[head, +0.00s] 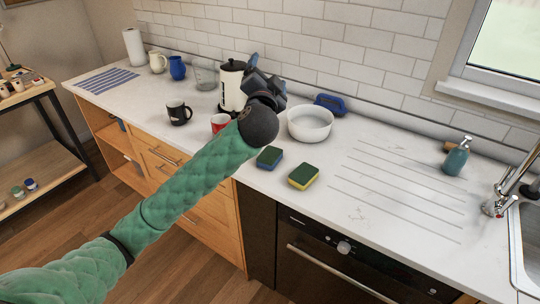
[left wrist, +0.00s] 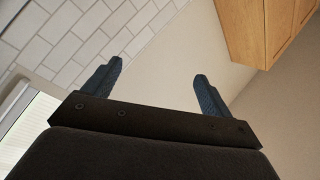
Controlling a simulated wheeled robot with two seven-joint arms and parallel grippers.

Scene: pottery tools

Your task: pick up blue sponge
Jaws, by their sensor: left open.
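The blue sponge (head: 269,158), with a dark green top, lies flat on the counter near its front edge. A yellow sponge (head: 303,177) with a green top lies just right of it, with a gap between them. My left gripper (head: 254,66) is raised above the counter, in front of the white kettle and beyond the sponges. In the left wrist view its two fingers (left wrist: 156,82) are apart with nothing between them. They point toward the wall and an upper cabinet; no sponge shows there. My right gripper is in neither view.
A white bowl (head: 310,123) and a blue-handled brush (head: 330,103) lie behind the sponges. A kettle (head: 231,86), a red mug (head: 220,123) and a black mug (head: 179,113) stand left. A soap bottle (head: 456,158) and sink (head: 526,240) are right. The ribbed drainboard is clear.

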